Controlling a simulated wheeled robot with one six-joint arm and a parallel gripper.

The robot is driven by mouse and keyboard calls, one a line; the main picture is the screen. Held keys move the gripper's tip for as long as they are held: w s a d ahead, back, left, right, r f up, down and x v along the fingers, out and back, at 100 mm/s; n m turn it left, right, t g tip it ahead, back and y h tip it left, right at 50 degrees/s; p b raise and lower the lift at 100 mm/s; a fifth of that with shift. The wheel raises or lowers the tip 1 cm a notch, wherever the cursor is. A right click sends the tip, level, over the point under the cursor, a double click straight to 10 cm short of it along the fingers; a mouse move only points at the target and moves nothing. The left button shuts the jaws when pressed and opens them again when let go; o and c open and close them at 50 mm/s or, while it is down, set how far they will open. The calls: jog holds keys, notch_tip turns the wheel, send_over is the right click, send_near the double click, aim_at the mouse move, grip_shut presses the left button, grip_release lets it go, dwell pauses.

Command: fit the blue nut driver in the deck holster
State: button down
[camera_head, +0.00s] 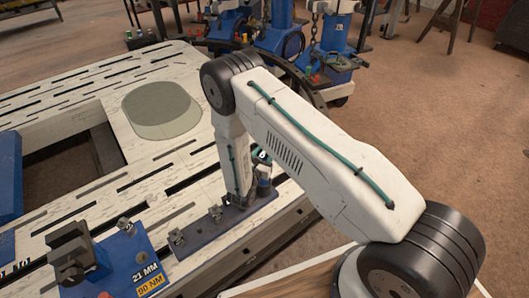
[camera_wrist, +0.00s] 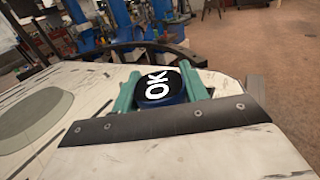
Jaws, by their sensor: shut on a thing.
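In the wrist view, my gripper (camera_wrist: 157,88) has its two teal fingers shut on the blue nut driver (camera_wrist: 176,98), seen end-on with a black cap marked OK. In the head view, its capped end (camera_head: 263,157) shows just right of my forearm, above the right end of a dark blue rail. My arm hides most of the gripper there. The rail (camera_head: 227,222), with metal clips on it, looks like the deck holster. I cannot tell whether the driver's lower end is inside a socket there.
A pale slotted deck (camera_head: 60,98) spreads out, with a grey-green oval pad (camera_head: 160,108) on it. A blue block (camera_head: 133,270) marked 21 MM 90 NM stands at front left beside a black clamp (camera_head: 78,250). Blue machines (camera_head: 280,28) stand behind the deck.

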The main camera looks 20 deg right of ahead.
jog(key=shift+f, duration=1)
jog(key=c, duration=0.7)
grip_release()
jog(key=shift+f, duration=0.1)
jog(key=v, duration=0.7)
jog(key=shift+s+a, duration=0.25)
jog(key=shift+s, duration=0.05)
